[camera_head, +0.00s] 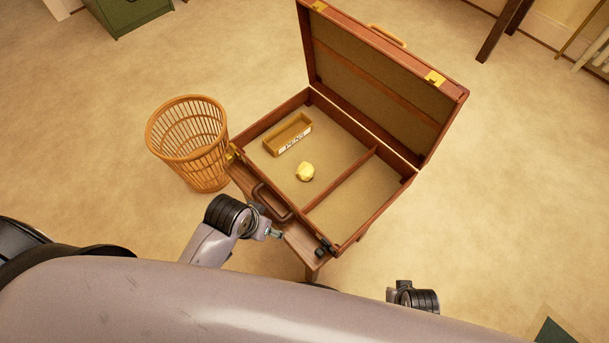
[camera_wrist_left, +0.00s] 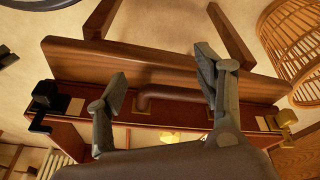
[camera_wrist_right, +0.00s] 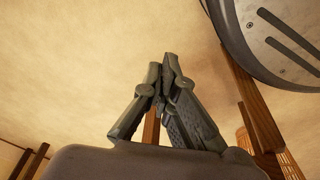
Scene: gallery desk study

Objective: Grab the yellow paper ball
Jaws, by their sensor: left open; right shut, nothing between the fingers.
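The yellow paper ball (camera_head: 305,171) is a small crumpled lump. It lies inside the open brown briefcase (camera_head: 336,243), in the larger left compartment, close to the divider. My left gripper (camera_head: 274,233) is outside the case, at its front side near the handle. In the left wrist view its fingers (camera_wrist_left: 162,67) are spread and empty, with the case's front side and handle (camera_wrist_left: 170,92) beyond them. My right gripper's fingers (camera_wrist_right: 165,62) are together and empty in the right wrist view, away from the case.
A small tan box with a label (camera_head: 288,134) lies in the same compartment, behind the ball. The raised lid (camera_head: 385,85) stands at the back. A wicker basket (camera_head: 187,140) stands left of the case. A wooden stand (camera_head: 300,245) supports the case.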

